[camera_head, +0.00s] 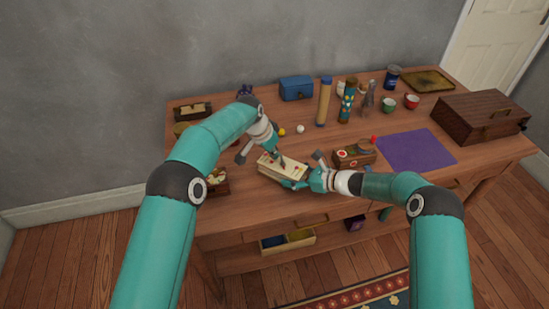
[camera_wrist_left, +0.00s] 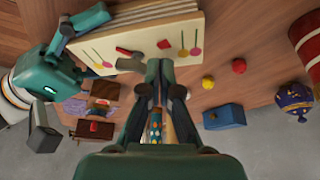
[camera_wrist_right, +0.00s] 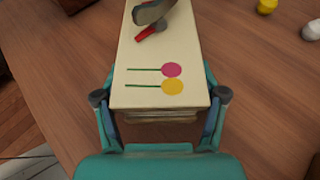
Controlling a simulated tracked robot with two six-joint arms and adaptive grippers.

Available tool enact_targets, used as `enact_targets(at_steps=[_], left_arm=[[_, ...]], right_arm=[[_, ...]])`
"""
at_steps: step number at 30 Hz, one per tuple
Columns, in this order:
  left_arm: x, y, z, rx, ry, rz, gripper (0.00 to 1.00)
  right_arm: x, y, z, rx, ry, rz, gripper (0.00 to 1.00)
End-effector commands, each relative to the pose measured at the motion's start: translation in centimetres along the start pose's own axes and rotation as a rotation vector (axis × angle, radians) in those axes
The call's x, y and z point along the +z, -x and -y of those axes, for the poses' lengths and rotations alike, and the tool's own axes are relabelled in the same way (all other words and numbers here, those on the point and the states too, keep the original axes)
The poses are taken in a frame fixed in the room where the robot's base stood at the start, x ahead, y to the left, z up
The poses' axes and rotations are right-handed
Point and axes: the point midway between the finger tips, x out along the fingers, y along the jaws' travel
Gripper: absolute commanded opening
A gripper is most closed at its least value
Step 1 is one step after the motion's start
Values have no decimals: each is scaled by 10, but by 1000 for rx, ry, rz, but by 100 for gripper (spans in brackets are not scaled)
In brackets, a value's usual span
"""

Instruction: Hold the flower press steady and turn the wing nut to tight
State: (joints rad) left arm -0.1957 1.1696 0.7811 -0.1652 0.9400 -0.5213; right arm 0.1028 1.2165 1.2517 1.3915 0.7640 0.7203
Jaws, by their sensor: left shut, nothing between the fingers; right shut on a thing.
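The flower press (camera_head: 268,168) is a cream block with painted flowers, lying near the table's front edge. In the right wrist view its top (camera_wrist_right: 150,95) shows pink and yellow flowers. A small red piece (camera_wrist_right: 147,34) lies on the top by a grey nub, seemingly the wing nut; the left fingers partly hide it. My right gripper (camera_head: 297,184) is shut on the press, one finger on each side of its near end (camera_wrist_right: 160,105). My left gripper (camera_head: 276,156) is shut and empty, fingertips (camera_wrist_left: 160,66) just over the top; I cannot tell whether they touch the nut.
A box with a patterned front (camera_head: 352,155) stands right of the press, beside a purple mat (camera_head: 417,151). A blue box (camera_head: 296,88), bottles and cups stand behind. A yellow ball (camera_head: 282,132) and a white ball (camera_head: 300,128) lie behind the press. An open drawer (camera_head: 288,241) is below.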

Motion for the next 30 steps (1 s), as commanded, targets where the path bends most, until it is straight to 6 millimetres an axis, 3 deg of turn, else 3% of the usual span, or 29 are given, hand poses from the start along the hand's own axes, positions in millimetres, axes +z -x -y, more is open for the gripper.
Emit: enact_targets(at_steps=[13,30], left_arm=[[-12,-4,2,0,-2,-5,0],[-15,-6,2,3,-1,0,0]], right_arm=[[-5,-3,-6,13,-2,-8,21],[-4,-3,-6,12,-4,-6,21]])
